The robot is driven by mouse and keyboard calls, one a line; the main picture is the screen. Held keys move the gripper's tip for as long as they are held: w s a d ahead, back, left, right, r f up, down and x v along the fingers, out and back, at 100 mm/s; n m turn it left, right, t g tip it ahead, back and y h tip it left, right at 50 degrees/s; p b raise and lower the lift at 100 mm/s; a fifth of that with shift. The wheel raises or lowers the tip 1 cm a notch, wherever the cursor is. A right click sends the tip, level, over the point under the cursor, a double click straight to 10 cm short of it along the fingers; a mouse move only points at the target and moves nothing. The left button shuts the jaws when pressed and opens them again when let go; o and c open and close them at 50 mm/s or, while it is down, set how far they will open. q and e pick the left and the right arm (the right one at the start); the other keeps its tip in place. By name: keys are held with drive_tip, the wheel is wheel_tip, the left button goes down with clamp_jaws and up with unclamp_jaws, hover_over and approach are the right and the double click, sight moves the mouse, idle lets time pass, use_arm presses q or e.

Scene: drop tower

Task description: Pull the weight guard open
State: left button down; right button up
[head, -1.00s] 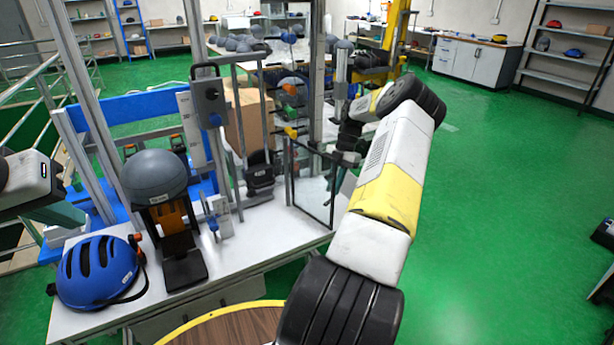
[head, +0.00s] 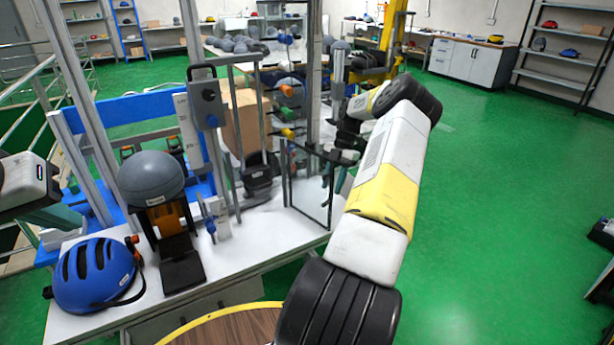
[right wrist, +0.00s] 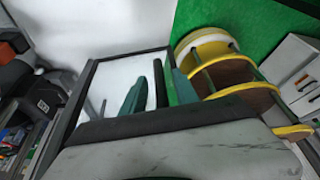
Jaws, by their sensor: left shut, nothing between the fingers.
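The weight guard (head: 308,187) is a clear pane in a thin dark frame, upright at the right end of the bench. It also shows in the right wrist view, where its dark top bar (right wrist: 125,55) is close. My right gripper (head: 336,172) is at the guard's right edge. Its green fingers (right wrist: 155,88) overlap the pane in the wrist view; whether they grip the frame is unclear. My left gripper (head: 68,216) is shut and empty at the left, above the blue helmet, partly cut off.
A blue helmet (head: 93,275) lies on the white bench (head: 255,238). A grey headform (head: 152,178) stands beside the tower's metal posts. A round wooden top with a yellow rim (head: 228,328) is at the front.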

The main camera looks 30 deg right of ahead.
drive_tip(key=v, duration=0.6)
drive_tip(key=shift+r, duration=0.4)
drive_tip(key=shift+d, duration=0.25)
